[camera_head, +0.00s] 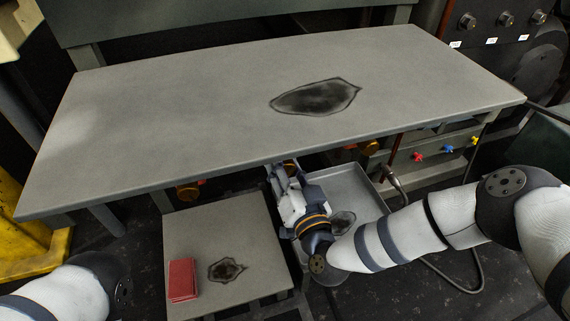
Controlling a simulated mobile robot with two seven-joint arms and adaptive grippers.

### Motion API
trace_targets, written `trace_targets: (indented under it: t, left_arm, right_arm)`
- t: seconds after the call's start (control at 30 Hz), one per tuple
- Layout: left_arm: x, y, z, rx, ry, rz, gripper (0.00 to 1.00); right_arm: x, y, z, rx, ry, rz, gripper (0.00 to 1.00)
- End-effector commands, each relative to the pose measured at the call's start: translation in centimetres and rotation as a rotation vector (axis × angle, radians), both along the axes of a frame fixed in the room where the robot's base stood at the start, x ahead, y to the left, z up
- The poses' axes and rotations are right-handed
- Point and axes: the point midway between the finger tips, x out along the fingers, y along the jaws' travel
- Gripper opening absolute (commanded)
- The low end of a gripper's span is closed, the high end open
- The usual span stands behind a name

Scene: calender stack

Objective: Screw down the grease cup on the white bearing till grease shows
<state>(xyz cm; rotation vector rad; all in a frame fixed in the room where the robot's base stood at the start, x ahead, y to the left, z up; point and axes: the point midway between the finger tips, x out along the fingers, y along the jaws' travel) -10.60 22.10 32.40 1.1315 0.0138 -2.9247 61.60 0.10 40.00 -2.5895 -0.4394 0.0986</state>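My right arm comes in from the right, and its gripper (281,172) points away from me at the front edge of the grey table (200,110). The fingertips are at or just under that edge, partly hidden, and I cannot tell whether they are open, shut or holding something. Only a link of my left arm shows at the bottom left; its gripper is out of view. I cannot make out a white bearing or its grease cup. Orange-brown round parts show under the table, one to the left (188,191) and one to the right (370,147) of my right gripper.
A low grey stand (195,225) holds a red block (182,279) and a dark stain. A metal tray (352,185) lies beneath my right forearm. Red (418,156), blue (447,149) and yellow (474,140) knobs sit on a panel at right. The tabletop is clear except for a dark stain (315,97).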

Motion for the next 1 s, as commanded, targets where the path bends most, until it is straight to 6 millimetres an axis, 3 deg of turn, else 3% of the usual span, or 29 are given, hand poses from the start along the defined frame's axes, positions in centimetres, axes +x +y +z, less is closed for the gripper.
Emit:
trace_targets:
  t: [0.73, 0.77, 0.83, 1.0]
  left_arm:
    - [-0.03, 0.0, -0.01, 0.0, 0.001, 0.0, 0.54]
    - [-0.04, 0.0, -0.01, 0.0, 0.001, 0.0, 0.54]
    - [-0.04, 0.0, -0.01, 0.0, 0.001, 0.0, 0.54]
    - [-0.03, 0.0, -0.01, 0.0, 0.001, 0.0, 0.54]
  right_arm:
    - [0.16, 0.03, 0.22, 0.09, 0.024, -0.001, 0.06]
    - [0.16, 0.03, 0.22, 0.09, 0.024, -0.001, 0.36]
    - [0.16, 0.04, 0.23, 0.09, 0.024, -0.001, 0.52]
    - [0.1, 0.03, 0.14, 0.089, 0.025, 0.0, 0.55]
